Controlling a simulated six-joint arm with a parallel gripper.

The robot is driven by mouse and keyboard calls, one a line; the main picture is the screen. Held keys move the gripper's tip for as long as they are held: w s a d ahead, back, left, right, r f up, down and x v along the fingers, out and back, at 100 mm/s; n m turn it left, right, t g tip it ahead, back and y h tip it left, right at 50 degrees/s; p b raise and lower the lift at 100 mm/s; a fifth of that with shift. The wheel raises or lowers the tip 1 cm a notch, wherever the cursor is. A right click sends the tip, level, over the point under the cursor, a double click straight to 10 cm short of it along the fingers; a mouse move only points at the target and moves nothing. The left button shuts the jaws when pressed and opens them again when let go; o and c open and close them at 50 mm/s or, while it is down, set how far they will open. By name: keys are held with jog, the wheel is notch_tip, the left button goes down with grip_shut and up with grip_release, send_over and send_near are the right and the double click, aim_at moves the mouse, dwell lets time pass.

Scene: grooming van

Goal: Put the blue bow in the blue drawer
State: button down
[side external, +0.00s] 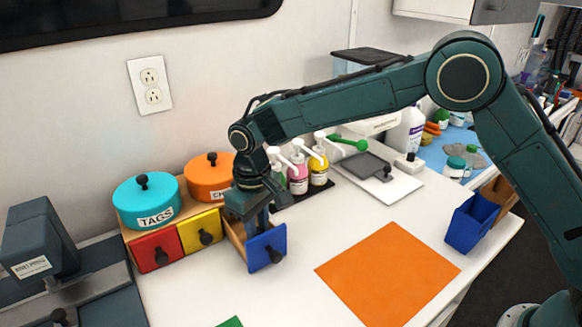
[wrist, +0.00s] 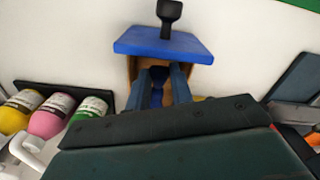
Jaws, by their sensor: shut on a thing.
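The blue drawer (side external: 266,249) is pulled out from the wooden drawer unit, and its blue front with a black knob also shows in the wrist view (wrist: 165,46). My gripper (side external: 262,222) points down into the open drawer, behind the blue front. In the wrist view my gripper's fingers (wrist: 158,88) are inside the drawer's wooden walls. They are shut on the small blue bow (wrist: 157,95), which shows between them. Most of the bow is hidden by the fingers, and I cannot tell whether it touches the drawer floor.
The red drawer (side external: 155,251) and yellow drawer (side external: 201,231) are closed to the left. A teal tin (side external: 147,203) and an orange tin (side external: 208,178) stand on top. Pump bottles (side external: 298,175) stand behind my gripper. An orange mat (side external: 388,274) and blue bin (side external: 471,223) lie to the right.

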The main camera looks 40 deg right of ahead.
jog(key=shift+f, duration=1.85)
jog(key=shift+f, duration=0.1)
jog(key=c, duration=1.5)
grip_release()
notch_tip(320, 180, up, 12)
jog(key=shift+r, duration=0.1)
